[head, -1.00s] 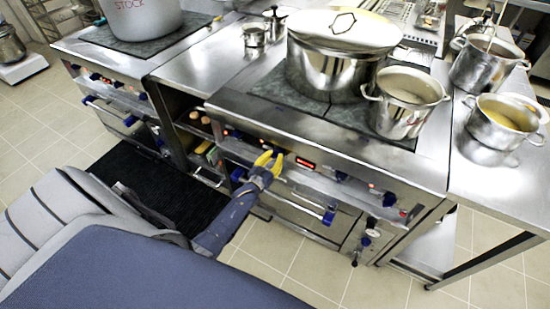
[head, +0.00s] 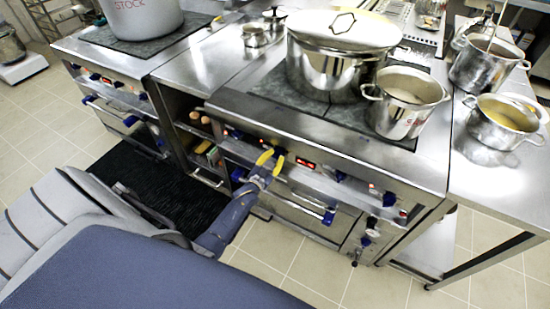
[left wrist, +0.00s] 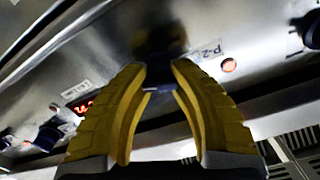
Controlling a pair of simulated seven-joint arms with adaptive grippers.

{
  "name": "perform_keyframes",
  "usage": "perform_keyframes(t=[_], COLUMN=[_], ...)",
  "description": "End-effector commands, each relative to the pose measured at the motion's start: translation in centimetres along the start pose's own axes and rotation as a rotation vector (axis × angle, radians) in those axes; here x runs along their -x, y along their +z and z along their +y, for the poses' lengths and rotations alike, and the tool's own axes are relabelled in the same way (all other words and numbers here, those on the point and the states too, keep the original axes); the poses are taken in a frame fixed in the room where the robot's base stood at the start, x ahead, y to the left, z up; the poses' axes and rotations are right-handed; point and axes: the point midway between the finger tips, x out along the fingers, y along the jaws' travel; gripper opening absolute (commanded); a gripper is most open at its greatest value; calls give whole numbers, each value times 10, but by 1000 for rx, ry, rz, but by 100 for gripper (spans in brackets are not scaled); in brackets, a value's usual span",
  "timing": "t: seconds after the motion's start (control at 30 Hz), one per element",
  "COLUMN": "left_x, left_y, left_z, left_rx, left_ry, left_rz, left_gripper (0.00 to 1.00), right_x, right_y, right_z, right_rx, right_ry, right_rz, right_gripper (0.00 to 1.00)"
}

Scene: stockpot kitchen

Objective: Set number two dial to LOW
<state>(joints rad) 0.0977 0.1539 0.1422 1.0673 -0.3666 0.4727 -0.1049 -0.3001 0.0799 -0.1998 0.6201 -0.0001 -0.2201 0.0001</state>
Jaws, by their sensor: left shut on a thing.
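The number two dial, a dark blue knob (left wrist: 160,40), is on the stove's front panel beside a label reading P-2 (left wrist: 208,50). My left gripper (left wrist: 158,77) has its yellow fingers on either side of the knob and is shut on it. In the head view, my left gripper (head: 271,161) is at the front panel, left of the red display (head: 305,164). The fingers partly hide the knob, and I cannot read its pointer or any setting mark. My right gripper is not in view.
A lit orange lamp (left wrist: 229,66) is right of the label. Another blue knob (head: 340,176) is farther right on the panel. A lidded pot (head: 325,75) and an open pot (head: 398,118) stand on the cooktop. An oven handle (head: 300,205) runs below the panel.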

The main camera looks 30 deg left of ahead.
Motion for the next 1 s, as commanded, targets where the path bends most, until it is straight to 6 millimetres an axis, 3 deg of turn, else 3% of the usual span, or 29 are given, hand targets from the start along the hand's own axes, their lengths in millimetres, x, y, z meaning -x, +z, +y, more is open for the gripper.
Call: perform_keyframes(t=[0.27,0.3,0.53,0.83,1.0], left_x=[0,0,0,1,14], left_y=[0,0,0,0,1], left_z=[0,0,0,0,0], left_rx=[1,1,1,1,1], left_ry=[0,0,0,0,0], left_rz=[1,1,0,0,-1], left_gripper=[0,28,55,56,56], right_x=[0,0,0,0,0], right_y=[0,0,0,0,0], right_z=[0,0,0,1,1], right_rx=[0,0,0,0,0], right_ry=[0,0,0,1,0], right_rz=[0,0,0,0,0], right_gripper=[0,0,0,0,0])
